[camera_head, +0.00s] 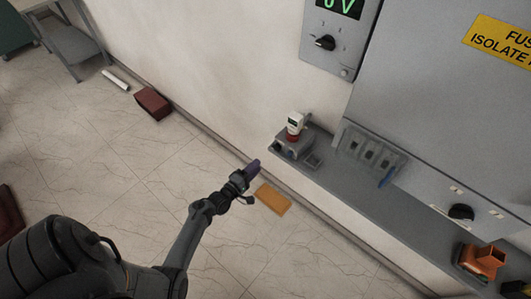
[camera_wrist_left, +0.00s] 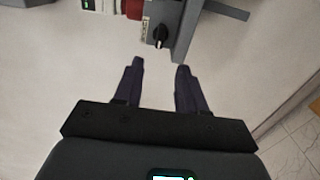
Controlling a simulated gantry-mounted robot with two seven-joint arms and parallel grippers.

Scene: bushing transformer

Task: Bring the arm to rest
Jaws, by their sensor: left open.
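My left arm comes in from the lower left in the head view, with its left gripper (camera_head: 253,166) out over the floor, left of the grey shelf. In the left wrist view the gripper's two purple fingers (camera_wrist_left: 158,85) are spread apart with nothing between them. Past the fingertips are a grey fixture with a black knob (camera_wrist_left: 160,34) and a red and white device (camera_wrist_left: 104,8). The gripper looks apart from them. My right arm is not in view.
A grey shelf (camera_head: 345,193) runs along the wall, holding a red and white device (camera_head: 295,125), a slotted rack (camera_head: 371,150) and an orange part (camera_head: 483,260). A grey panel with a knob (camera_head: 325,42) hangs above. A brown box (camera_head: 152,103) and an orange board (camera_head: 272,198) lie low by the wall.

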